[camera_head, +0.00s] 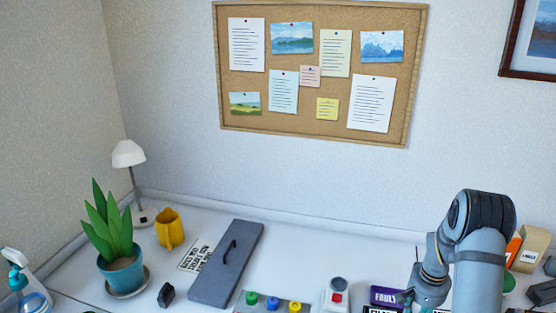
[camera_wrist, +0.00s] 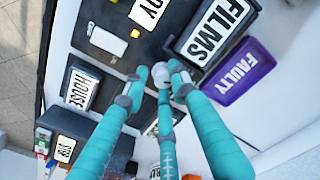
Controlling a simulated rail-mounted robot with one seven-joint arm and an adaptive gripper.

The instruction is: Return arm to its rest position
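My arm stands at the right of the head view, bent over the desk. My gripper (camera_head: 428,294) hangs low near the bottom edge, beside the purple FAULTY box. In the wrist view, the teal fingers of my gripper (camera_wrist: 160,75) run up from the bottom edge and their tips come close together. No held object shows between them. The tips appear over dark trays, left of the FILMS label (camera_wrist: 212,30). Whether the fingers are fully shut is unclear.
The purple FAULTY box (camera_head: 387,296) and a box with a red button (camera_head: 337,295) lie left of my gripper. Boxes (camera_head: 530,248) stand right of my arm.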

